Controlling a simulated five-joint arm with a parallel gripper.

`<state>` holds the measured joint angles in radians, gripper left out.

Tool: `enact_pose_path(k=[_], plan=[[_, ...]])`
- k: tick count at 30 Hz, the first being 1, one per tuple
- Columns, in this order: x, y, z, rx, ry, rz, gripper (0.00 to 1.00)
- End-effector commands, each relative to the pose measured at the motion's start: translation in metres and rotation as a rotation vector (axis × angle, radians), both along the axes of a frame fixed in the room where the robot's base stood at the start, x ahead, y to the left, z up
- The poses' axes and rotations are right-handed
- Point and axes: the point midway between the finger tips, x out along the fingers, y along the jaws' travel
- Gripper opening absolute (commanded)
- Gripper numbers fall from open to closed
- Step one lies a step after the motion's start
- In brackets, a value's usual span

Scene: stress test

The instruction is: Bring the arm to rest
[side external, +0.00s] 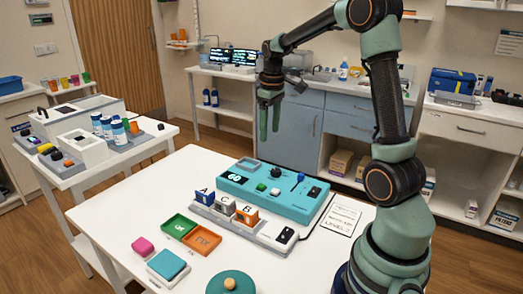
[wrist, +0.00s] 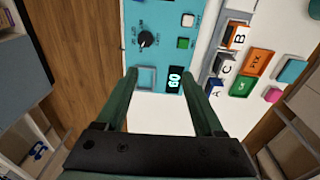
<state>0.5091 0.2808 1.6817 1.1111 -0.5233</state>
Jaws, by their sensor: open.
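My gripper (side external: 269,115) hangs from the raised arm in the side external view, above and behind the table. Its two green fingers point down and are apart, with nothing between them. The teal control panel (side external: 265,200) lies on the white table below and to the right of my gripper. The panel (wrist: 170,30) also shows past the fingertips, with a display reading 60. Nothing touches my gripper.
Blocks A, B and C (side external: 222,205) stand in a grey rack by the panel. A green tray (side external: 179,226) and an orange tray (side external: 201,239) lie in front. A pink block (side external: 143,246) and a teal pad (side external: 168,265) are nearby. A side table (side external: 95,175) stands left.

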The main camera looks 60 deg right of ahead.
Motion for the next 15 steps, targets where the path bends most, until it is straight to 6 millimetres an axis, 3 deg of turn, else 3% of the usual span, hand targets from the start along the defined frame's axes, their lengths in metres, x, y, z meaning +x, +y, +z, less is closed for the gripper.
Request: enact_pose_path(k=[1, 6, 15], plan=[[-0.001, 0.019, 0.013, -0.013, -0.030, 0.008, 0.70], [-0.014, 0.075, 0.040, -0.036, -0.122, 0.006, 0.70], [-0.056, 0.161, 0.061, -0.024, -0.294, 0.002, 0.70]])
